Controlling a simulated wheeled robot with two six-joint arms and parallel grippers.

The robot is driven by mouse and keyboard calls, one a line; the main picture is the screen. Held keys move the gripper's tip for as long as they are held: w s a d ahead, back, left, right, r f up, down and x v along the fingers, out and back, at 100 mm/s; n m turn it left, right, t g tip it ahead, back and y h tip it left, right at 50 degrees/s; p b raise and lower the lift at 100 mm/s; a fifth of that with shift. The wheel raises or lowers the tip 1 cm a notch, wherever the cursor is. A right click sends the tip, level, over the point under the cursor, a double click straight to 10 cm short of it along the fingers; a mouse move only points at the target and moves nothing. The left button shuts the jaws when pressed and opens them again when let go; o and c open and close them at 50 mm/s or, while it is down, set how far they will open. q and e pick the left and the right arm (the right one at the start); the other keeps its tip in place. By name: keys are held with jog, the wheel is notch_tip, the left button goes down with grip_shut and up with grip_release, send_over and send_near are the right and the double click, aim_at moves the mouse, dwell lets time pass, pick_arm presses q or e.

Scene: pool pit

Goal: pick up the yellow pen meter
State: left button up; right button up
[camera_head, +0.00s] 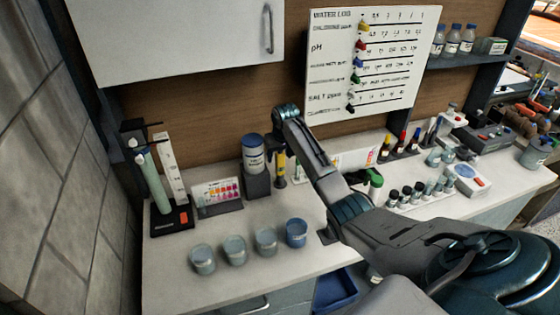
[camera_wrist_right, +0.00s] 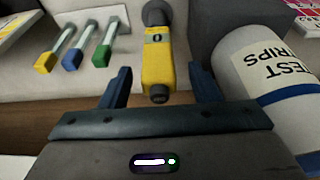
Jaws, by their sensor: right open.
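The yellow pen meter (camera_head: 281,166) stands upright on the counter beside the white and blue test strips bottle, its dark lower end downward. In the right wrist view the yellow pen meter (camera_wrist_right: 158,55) lies between the two dark blue fingers of my right gripper (camera_wrist_right: 161,82), with a gap on each side. My right gripper (camera_head: 275,148) is open around the upper part of the meter and holds nothing. In the head view the wrist partly hides the gripper. My left gripper is not in view.
The test strips bottle (camera_wrist_right: 265,70) is close beside one finger, on a dark block (camera_head: 257,185). Several cups (camera_head: 235,250) stand along the front of the counter. A color chart (camera_head: 217,193) and a tube stand (camera_head: 170,218) are to the left. Small bottles (camera_head: 420,190) stand right of my arm.

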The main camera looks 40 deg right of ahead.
jog(key=shift+x, duration=1.05)
jog(key=c, duration=1.1)
jog(key=shift+r, duration=0.1)
jog(key=shift+w+r, duration=0.1)
jog(key=shift+r, duration=0.4)
notch_tip(320, 180, up, 17)
jog(key=b, duration=0.7)
